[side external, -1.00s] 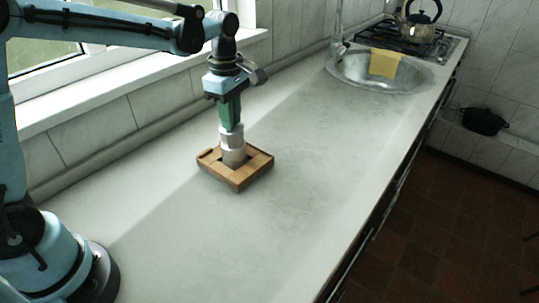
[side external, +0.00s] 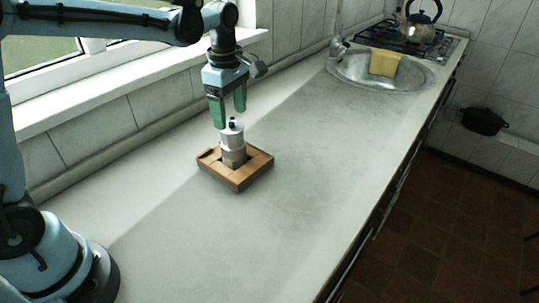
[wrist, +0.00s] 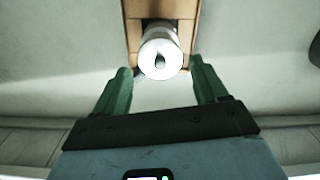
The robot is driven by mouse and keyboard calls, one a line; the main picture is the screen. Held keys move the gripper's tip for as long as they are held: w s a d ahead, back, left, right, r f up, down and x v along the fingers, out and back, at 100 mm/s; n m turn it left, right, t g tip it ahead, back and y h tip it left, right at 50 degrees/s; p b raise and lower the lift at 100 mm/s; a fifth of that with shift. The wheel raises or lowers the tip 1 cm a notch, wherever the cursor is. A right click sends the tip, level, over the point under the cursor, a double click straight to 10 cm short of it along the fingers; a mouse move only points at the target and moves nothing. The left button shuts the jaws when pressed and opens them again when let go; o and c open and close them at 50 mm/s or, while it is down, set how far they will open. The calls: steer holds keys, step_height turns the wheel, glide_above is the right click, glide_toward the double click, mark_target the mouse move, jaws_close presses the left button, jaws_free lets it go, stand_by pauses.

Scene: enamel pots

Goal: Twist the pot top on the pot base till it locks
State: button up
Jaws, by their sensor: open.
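The pot top (side external: 232,135) is a pale metal cylinder with a small dark knob. It sits upright on the pot base (side external: 233,157), whose lower part is inside a square wooden frame (side external: 240,183) on the counter. I cannot tell whether the two parts are locked. My gripper (side external: 230,117) is open and empty, with green fingers apart just above the pot top. In the wrist view, the pot top (wrist: 160,57) shows from above, ahead of and between the green fingertips of my gripper (wrist: 162,70).
The grey counter (side external: 310,165) is clear around the wooden frame. A window sill and tiled wall run along the left. A sink (side external: 420,80) with a yellow cloth (side external: 384,62) and a stove with a kettle (side external: 418,27) stand far off.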

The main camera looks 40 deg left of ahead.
steer(key=shift+r, duration=2.75)
step_height(320, 180, up, 12)
steer(key=f, duration=0.1)
steer(key=s+f+m+t, duration=0.7)
steer(key=s+f+m, duration=0.6)
steer(key=m, duration=0.7)
step_height(320, 180, down, 3)
steer(key=shift+s+d+f, duration=0.2)
steer(key=shift+s+d, duration=0.05)
steer(key=shift+d, duration=0.15)
